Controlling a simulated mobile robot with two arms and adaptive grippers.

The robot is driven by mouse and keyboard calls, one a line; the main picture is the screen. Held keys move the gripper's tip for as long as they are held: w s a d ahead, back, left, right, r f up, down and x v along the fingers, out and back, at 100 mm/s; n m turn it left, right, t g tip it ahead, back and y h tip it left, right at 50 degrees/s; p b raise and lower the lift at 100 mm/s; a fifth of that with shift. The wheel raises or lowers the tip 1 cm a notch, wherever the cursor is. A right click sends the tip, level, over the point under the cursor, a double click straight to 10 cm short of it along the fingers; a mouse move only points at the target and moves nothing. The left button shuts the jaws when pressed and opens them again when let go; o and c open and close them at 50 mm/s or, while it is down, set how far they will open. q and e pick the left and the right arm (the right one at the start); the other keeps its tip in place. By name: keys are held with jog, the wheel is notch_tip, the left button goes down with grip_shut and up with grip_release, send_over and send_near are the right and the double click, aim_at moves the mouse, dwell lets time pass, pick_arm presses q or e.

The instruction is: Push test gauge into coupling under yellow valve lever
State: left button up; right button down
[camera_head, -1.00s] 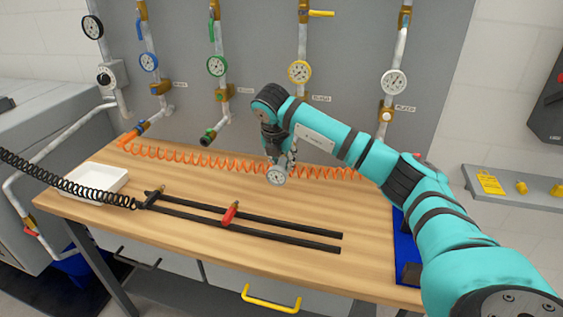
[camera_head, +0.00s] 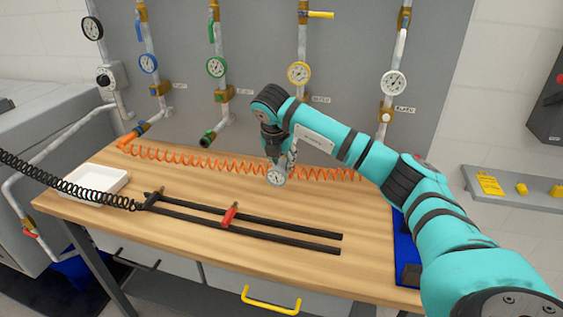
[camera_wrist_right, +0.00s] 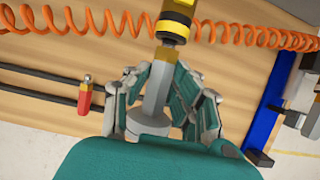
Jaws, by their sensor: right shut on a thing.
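The test gauge (camera_head: 277,176) has a white dial that shows below my right gripper (camera_head: 283,161) in the head view. My right gripper is shut on it, and its fingers also show around the gauge's grey stem (camera_wrist_right: 155,90) in the right wrist view (camera_wrist_right: 158,95). The stem's brass end meets or overlaps a coupling (camera_wrist_right: 175,22) with yellow and black bands in that view. I cannot tell how deep it sits. The yellow valve lever (camera_head: 321,15) is high on the wall pipe, above a yellow-rimmed gauge (camera_head: 299,72). In the head view my arm hides the coupling. My left gripper is out of view.
An orange coiled hose (camera_head: 205,162) runs along the back of the wooden bench (camera_head: 190,250). Two black rails (camera_head: 270,220) with a red-handled part (camera_head: 229,215) lie in front. A white tray (camera_head: 95,183) is at left and a blue mat (camera_head: 405,250) at right.

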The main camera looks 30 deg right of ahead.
jog(key=shift+w+d+r, duration=0.15)
jog(key=shift+w+d, duration=0.2)
jog(key=shift+d, duration=0.05)
dwell(0.4)
